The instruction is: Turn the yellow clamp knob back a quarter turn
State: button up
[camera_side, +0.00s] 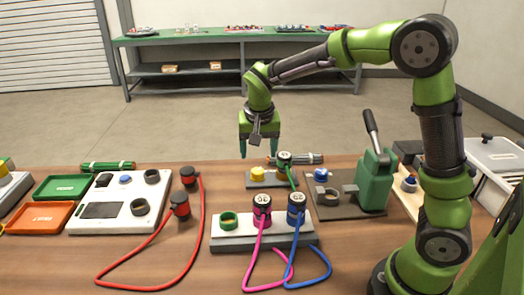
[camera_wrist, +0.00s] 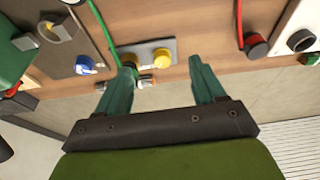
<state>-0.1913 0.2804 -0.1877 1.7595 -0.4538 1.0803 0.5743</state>
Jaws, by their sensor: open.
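The yellow clamp knob (camera_side: 257,174) sits on a small grey plate (camera_side: 259,184) near the far edge of the table in the side view. It also shows in the wrist view (camera_wrist: 162,57), beyond and between my fingertips. My gripper (camera_side: 259,155) hangs above and just behind that plate, pointing down. In the wrist view my gripper (camera_wrist: 161,64) has its two green fingers spread apart with nothing between them. It is not touching the knob. A black plug with a green cable (camera_side: 285,158) stands on the same plate, right of the knob.
A grey block (camera_side: 234,243) with pink and blue cabled plugs stands in front. A green lever press (camera_side: 375,180) stands to the right. A white panel (camera_side: 112,222) and two black-capped connectors with a red cable (camera_side: 190,250) lie left. Bare wood lies left of the knob plate.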

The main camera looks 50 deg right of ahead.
aim_at(258, 170)
jog(key=w+d+m+h, duration=0.2)
jog(key=w+d+m, duration=0.1)
jog(key=w+m, duration=0.15)
jog(key=shift+n, duration=0.35)
jog(key=x, duration=1.5)
jog(key=shift+w+d+f, duration=0.1)
jog(key=shift+w+f, duration=0.2)
jog(key=shift+f, duration=0.05)
jog(key=c, duration=1.1)
jog(key=shift+o, duration=0.2)
